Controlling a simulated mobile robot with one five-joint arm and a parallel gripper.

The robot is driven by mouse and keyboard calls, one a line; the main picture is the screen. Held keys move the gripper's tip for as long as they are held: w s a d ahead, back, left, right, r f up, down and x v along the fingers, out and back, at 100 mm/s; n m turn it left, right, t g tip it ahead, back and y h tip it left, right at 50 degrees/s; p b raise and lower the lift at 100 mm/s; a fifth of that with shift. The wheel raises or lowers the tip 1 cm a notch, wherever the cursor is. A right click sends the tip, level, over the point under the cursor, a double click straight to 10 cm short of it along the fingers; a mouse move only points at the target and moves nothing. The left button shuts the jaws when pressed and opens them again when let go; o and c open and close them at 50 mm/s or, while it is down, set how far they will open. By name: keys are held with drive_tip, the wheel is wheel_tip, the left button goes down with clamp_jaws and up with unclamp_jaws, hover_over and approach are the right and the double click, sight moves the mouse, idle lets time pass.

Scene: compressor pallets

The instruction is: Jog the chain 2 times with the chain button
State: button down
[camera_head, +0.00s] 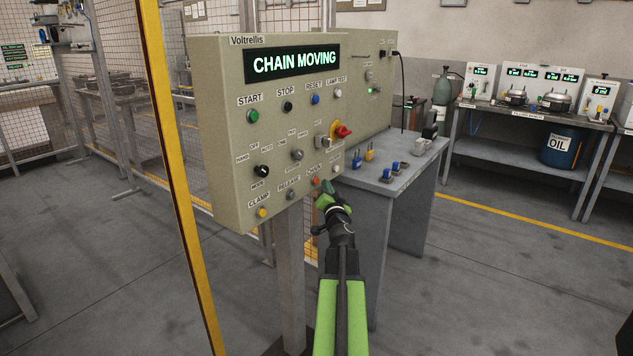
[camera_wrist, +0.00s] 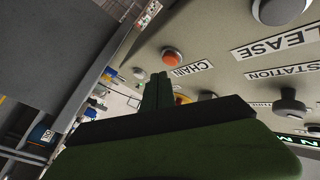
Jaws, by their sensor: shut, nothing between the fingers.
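The beige control panel (camera_head: 215,140) stands upright on a post, and its display (camera_head: 292,63) reads CHAIN MOVING in green. The orange chain button (camera_head: 315,182) is in the panel's bottom row, to the right of the release button (camera_head: 291,194). In the wrist view the chain button (camera_wrist: 172,56) shows beside its CHAIN label. My gripper (camera_head: 325,201) is shut and empty, close to the chain button. In the wrist view my gripper's tips (camera_wrist: 158,76) are just below the button. I cannot tell whether they touch it.
A yellow post (camera_head: 170,140) stands at the left of the panel. A grey table (camera_head: 408,180) with blue and yellow padlocks is right behind my gripper. Several other buttons and knobs surround the chain button, including the yellow clamp button (camera_head: 262,212) and a red switch (camera_head: 342,131).

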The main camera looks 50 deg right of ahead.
drive_tip(key=s, duration=0.6)
idle(0.3)
idle(0.8)
